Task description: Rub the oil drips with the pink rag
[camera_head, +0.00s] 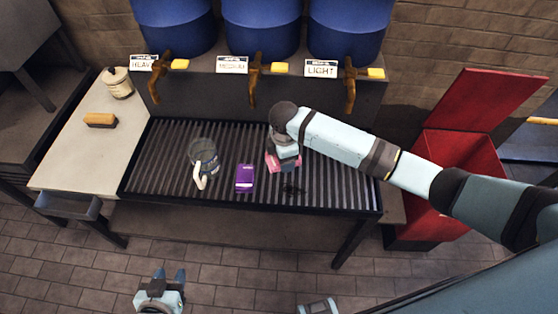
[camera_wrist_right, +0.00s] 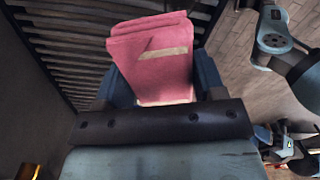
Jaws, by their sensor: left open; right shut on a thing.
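The pink rag (camera_wrist_right: 150,60) is held between the fingers of my right gripper (camera_wrist_right: 160,88), shown in the right wrist view. In the head view a pink edge of the rag (camera_head: 290,164) shows under my right gripper (camera_head: 285,158), over the slatted grate (camera_head: 215,140). I cannot tell whether the rag touches the slats. A dark oil drip (camera_head: 293,189) lies on the grate just in front of the rag. My left gripper (camera_head: 162,278) is open and empty above the floor, in front of the bench.
A grey-green jug (camera_head: 205,155) with a pale handle and a purple box (camera_head: 245,178) stand on the grate left of the rag. Blue drums (camera_head: 262,25) with brown taps (camera_head: 254,85) are behind. A brush (camera_head: 100,120) and a cream pot (camera_head: 118,83) are on the left counter. An open red bin (camera_head: 465,150) stands right.

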